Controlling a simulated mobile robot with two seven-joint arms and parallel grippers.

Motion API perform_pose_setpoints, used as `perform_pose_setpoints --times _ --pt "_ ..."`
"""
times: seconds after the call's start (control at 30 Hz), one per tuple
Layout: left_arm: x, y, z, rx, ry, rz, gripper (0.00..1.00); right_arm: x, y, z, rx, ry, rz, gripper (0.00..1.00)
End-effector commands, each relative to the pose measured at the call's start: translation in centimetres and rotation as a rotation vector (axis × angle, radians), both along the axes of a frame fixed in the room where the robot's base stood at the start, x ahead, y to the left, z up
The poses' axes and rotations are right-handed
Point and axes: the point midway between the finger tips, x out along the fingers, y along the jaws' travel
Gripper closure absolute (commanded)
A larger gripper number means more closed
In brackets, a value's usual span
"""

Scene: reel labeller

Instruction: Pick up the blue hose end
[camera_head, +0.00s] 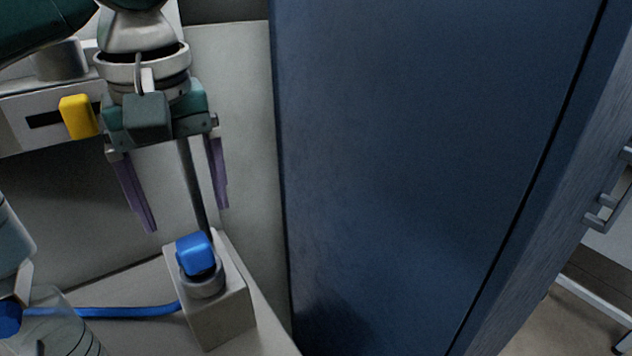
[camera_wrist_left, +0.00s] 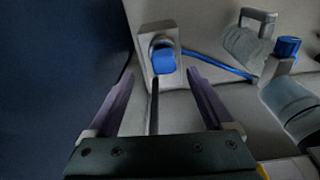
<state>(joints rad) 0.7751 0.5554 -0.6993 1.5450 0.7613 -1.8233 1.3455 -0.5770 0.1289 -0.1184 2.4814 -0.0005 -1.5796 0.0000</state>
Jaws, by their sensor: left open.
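The blue hose end (camera_head: 195,253) is a bright blue cap-like block. It sits in a round grey collar on a grey block (camera_head: 222,312) at the lower left of the head view. In the left wrist view the hose end (camera_wrist_left: 163,61) shows just beyond the fingertips, between their lines. My left gripper (camera_head: 188,218) has two purple fingers, spread and pointing down. It is open and empty, a little above the hose end and apart from it. My left gripper also shows in the wrist view (camera_wrist_left: 160,76). My right gripper is in neither view.
A blue hose (camera_head: 130,312) runs from the block towards a clear bottle (camera_head: 65,325) at lower left. A thin dark rod (camera_head: 194,185) stands behind the hose end. A tall dark blue panel (camera_head: 420,150) fills the middle, close to the block's right.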

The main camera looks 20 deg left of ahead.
Motion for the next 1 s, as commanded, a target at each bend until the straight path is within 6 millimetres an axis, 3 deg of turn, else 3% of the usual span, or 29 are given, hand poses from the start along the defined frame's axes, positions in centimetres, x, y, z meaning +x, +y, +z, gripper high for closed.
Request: perform_pose_setpoints --times 0.03,0.13,0.8,1.0 --pt "0.4 0.6 0.8 0.007 0.0 0.038 0.15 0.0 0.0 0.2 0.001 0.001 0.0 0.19" --pt "0.6 1.1 0.6 0.01 0.003 0.079 0.15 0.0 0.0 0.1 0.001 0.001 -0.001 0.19" --pt "0.8 2.3 -8.2 0.008 0.002 0.077 0.15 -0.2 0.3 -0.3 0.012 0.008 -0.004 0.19" --pt "0.8 2.3 -8.7 0.008 -0.002 0.076 0.15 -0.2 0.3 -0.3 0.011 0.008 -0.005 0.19"
